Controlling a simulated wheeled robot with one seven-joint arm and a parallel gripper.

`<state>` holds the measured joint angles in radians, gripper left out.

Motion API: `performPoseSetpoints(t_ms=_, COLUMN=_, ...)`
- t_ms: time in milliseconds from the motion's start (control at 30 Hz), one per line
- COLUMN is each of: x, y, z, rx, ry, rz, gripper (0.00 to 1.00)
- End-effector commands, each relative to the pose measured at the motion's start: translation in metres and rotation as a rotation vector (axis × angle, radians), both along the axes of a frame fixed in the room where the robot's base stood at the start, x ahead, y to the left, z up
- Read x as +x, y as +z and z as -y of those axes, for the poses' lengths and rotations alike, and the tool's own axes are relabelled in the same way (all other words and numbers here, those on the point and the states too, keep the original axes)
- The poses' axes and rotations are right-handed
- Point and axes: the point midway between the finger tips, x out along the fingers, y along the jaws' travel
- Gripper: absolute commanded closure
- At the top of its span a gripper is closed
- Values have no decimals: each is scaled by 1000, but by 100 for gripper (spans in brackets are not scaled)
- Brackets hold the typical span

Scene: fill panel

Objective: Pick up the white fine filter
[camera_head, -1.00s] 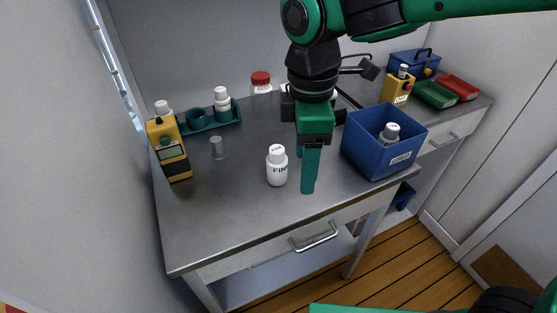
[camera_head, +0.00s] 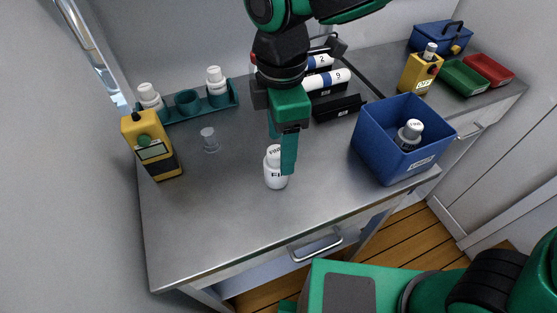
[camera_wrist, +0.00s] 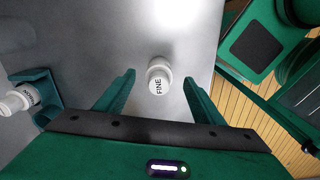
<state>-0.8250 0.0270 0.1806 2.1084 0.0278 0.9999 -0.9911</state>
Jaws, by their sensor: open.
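The white fine filter (camera_head: 276,180), a small bottle with a white cap and dark "FINE" lettering, stands upright on the grey bench top (camera_head: 215,215). In the wrist view the fine filter (camera_wrist: 158,70) shows from above, in the gap between my two fingers and a little beyond them. My gripper (camera_head: 281,152) is open and points down at the filter. In the head view one finger covers the filter's right side. I cannot tell whether any finger touches it. My gripper (camera_wrist: 159,88) holds nothing.
A blue bin (camera_head: 375,150) with a bottle stands to the right. A teal rack (camera_head: 172,112) with white bottles, a clear cup (camera_head: 209,140) and a yellow meter (camera_head: 150,148) are to the left. The bench front is clear.

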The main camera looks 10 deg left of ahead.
Motion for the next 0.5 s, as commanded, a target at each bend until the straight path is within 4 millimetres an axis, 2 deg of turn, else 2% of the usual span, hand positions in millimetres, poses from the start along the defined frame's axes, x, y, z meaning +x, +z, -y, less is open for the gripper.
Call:
performPoseSetpoints(t_ms=100, x=-1, y=-14, z=-1, rx=-2, ry=1, rz=-1, gripper=38)
performPoseSetpoints(t_ms=333, x=-1, y=-29, z=-3, rx=-2, ry=2, rz=-1, gripper=38)
performPoseSetpoints(t_ms=500, x=-3, y=-53, z=-9, rx=-3, ry=3, rz=-2, gripper=38)
